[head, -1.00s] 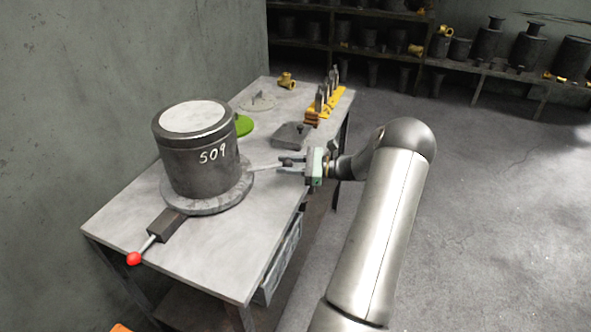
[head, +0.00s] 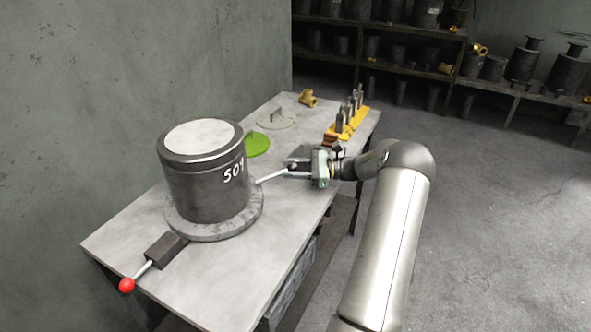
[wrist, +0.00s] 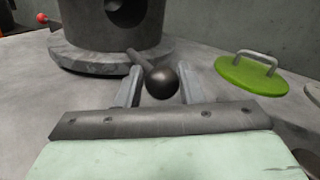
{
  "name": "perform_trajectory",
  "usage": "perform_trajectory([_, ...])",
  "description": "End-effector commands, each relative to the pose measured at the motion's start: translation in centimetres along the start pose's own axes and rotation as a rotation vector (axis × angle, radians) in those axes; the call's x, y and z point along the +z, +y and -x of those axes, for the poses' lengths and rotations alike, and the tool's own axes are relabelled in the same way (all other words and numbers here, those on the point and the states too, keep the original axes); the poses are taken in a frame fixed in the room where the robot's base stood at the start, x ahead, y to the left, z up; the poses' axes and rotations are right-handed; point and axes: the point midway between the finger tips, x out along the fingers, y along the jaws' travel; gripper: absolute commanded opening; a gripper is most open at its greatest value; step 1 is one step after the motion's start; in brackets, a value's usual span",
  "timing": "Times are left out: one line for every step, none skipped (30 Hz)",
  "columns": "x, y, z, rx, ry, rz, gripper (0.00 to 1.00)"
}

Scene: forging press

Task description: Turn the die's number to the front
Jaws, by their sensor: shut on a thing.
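The die (head: 203,188) is a dark upright cylinder with a pale top. It stands on a round grey turntable (head: 212,231) on the bench; the die's side also shows in the wrist view (wrist: 85,25). Its white number, seemingly 509 (head: 234,172), is near the right edge of its visible side, with the last digit foreshortened. A thin bar (head: 271,176) sticks out from the turntable towards my gripper (head: 292,167). My gripper is shut on this bar; in the wrist view its dark ball end (wrist: 161,82) sits between the fingers.
A red-knobbed lever (head: 127,285) with a dark block (head: 166,250) lies at the turntable's front left. Behind the die are a green handled disc (head: 257,145), a grey disc (head: 277,120), a yellow fitting (head: 308,98) and a yellow tool rack (head: 346,126). The bench front is clear.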

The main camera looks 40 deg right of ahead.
Motion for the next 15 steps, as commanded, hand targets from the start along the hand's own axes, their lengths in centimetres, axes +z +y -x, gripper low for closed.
perform_trajectory([0.10, -0.14, -0.24, -0.002, -0.001, 0.004, 0.00])
perform_trajectory([0.10, -0.14, -0.25, -0.002, -0.002, 0.004, 0.00])
perform_trajectory([0.10, -0.13, -0.26, -0.002, -0.002, 0.004, 0.00])
perform_trajectory([0.11, -0.13, -0.27, -0.001, -0.002, 0.004, 0.00])
perform_trajectory([0.11, -0.12, -0.28, -0.001, -0.002, 0.004, 0.00])
perform_trajectory([0.11, -0.11, -0.29, -0.001, -0.002, 0.004, 0.00])
perform_trajectory([0.11, -0.11, -0.30, -0.001, -0.002, 0.004, 0.00])
perform_trajectory([0.12, -0.10, -0.30, 0.000, -0.002, 0.004, 0.40])
perform_trajectory([0.12, -0.09, -0.31, 0.000, -0.003, 0.004, 0.51])
perform_trajectory([0.12, -0.08, -0.29, 0.000, -0.003, 0.004, 0.51])
perform_trajectory([0.11, -0.07, -0.27, 0.000, -0.002, 0.003, 0.51])
perform_trajectory([0.10, -0.06, -0.25, 0.001, -0.002, 0.003, 0.51])
perform_trajectory([0.09, -0.05, -0.23, 0.001, -0.002, 0.003, 0.51])
perform_trajectory([0.08, -0.04, -0.21, 0.001, -0.002, 0.002, 0.51])
perform_trajectory([0.07, -0.03, -0.19, 0.001, -0.002, 0.002, 0.51])
